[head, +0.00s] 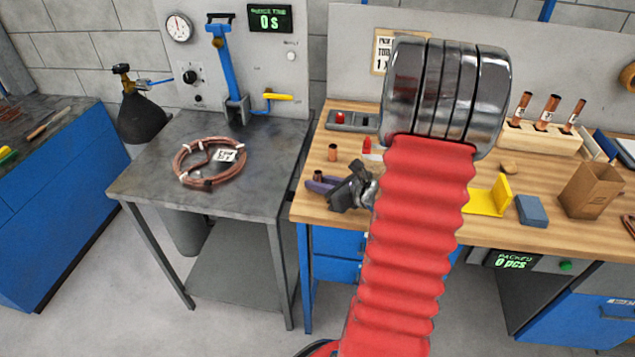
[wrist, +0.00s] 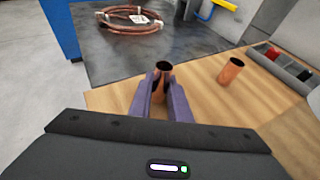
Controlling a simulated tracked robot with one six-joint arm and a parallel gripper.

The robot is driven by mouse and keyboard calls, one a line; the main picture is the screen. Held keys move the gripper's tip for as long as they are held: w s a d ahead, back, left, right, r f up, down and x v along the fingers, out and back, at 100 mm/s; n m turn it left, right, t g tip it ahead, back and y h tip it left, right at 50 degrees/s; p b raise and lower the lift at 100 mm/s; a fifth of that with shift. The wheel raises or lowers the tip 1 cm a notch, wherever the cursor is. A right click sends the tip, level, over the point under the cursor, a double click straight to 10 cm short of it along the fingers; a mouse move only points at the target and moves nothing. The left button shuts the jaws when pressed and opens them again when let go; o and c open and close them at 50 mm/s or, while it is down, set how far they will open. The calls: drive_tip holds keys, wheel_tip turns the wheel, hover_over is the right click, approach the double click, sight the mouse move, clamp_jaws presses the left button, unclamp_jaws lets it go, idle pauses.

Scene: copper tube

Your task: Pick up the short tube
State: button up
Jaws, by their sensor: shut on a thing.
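My gripper (head: 320,182) has purple fingers and is at the left end of the wooden bench (head: 338,212). It also shows in the wrist view (wrist: 164,92), shut on a short copper tube (wrist: 162,68). The held tube's dark open top sticks up between the fingertips, and its lower part is largely hidden by them. In the head view only its top (head: 318,173) shows. I cannot tell whether its foot touches the bench. A second short tube (head: 332,152) stands upright on the bench, apart from my gripper; in the wrist view it is on the right (wrist: 231,70).
A grey tray (head: 352,127) with red and dark parts lies behind the second tube. A coil of copper tube (head: 210,160) lies on the grey table at left. A wooden rack (head: 535,138) with three tubes and a brown box (head: 590,190) stand at right.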

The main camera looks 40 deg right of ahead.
sight(318, 172)
clamp_jaws()
wheel_tip(318, 172, up, 18)
idle(0.7)
idle(0.5)
